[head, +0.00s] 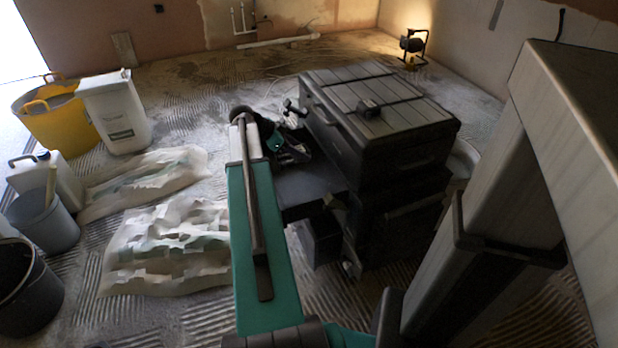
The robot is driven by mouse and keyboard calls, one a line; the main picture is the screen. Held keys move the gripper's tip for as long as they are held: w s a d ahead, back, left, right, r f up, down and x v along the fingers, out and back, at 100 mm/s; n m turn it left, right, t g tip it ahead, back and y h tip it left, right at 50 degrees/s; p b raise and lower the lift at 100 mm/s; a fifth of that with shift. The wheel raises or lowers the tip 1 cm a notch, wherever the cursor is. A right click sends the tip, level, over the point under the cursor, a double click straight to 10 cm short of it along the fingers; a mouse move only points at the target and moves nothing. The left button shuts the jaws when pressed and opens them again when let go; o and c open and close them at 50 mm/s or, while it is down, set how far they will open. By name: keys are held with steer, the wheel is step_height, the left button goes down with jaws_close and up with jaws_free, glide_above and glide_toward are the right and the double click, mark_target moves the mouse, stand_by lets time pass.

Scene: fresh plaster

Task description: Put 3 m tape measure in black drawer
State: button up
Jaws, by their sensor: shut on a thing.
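The black tool chest (395,130) stands right of centre with its lid closed. A dark drawer-like part (305,185) sticks out from its left side, and I cannot see into it. My teal arm reaches up from the bottom centre. My gripper (292,148) is a small dark shape at the arm's far end, close to the chest's left side and beyond the part that sticks out. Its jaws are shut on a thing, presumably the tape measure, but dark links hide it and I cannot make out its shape. A small dark object (368,108) sits on the lid.
A yellow tub (60,115), a white container (115,112), a grey bucket (45,220) and a dark bucket (25,285) stand at left. Crumpled plastic sheets (165,245) lie on the ridged floor. A work lamp (412,45) glows at the back. My grey column blocks the right.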

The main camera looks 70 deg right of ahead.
stand_by(0.3)
steer(key=b, duration=0.2)
glide_above(308, 176)
steer(key=w+a, duration=0.2)
steer(key=w, duration=0.1)
steer(key=shift+s+f, duration=0.2)
steer(key=shift+f, duration=2.95)
steer(key=shift+f, duration=1.85)
steer(key=shift+f+b, duration=0.1)
steer(key=shift+b, duration=0.2)
steer(key=o, duration=1.3)
